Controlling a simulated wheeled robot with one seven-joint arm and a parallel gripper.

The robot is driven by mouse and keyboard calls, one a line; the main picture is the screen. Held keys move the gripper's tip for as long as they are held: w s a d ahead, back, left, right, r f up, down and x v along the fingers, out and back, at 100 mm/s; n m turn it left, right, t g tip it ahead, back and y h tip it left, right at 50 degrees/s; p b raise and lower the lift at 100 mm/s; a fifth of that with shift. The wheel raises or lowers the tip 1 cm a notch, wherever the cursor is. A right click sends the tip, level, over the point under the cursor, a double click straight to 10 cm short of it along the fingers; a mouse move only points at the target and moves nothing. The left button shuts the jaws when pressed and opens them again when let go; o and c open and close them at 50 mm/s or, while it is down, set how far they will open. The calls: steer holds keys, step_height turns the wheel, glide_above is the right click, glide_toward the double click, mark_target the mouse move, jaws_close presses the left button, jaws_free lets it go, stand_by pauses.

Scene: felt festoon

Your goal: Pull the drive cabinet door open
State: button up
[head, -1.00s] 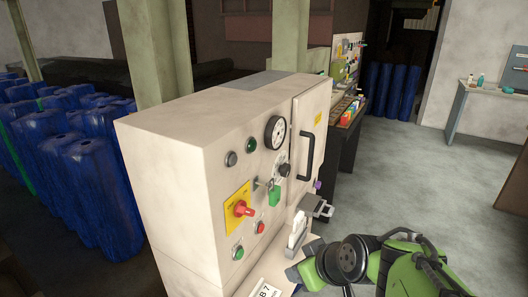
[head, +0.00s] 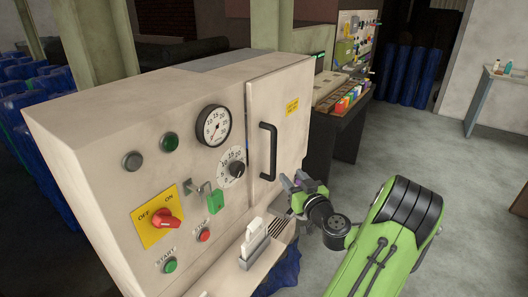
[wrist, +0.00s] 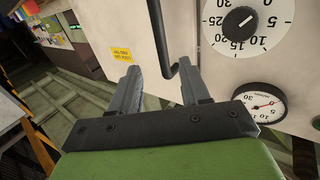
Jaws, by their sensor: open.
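The drive cabinet (head: 110,130) is a cream box with controls on its front. Its door (head: 290,135) is the right part of the front and looks shut, with a narrow seam on its left. A black upright bar handle (head: 268,150) sits near the door's left edge; it also shows in the wrist view (wrist: 156,40). My gripper (head: 294,181) is open, just below and right of the handle's lower end. In the wrist view my gripper (wrist: 157,66) has the handle's end appearing between its fingers, but I cannot tell the depth. No contact is visible.
Left of the door are dials (head: 214,126), a red switch (head: 165,220) and a green padlock (head: 215,201). A ledge with a white item (head: 252,238) juts out below. A dark bench (head: 345,130) stands behind; open floor lies right.

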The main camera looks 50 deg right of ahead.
mark_target(275, 155)
steer(key=p+x, duration=0.3)
steer(key=x, duration=1.1)
steer(key=shift+w+p, duration=0.2)
steer(key=shift+p, duration=0.15)
jaws_close()
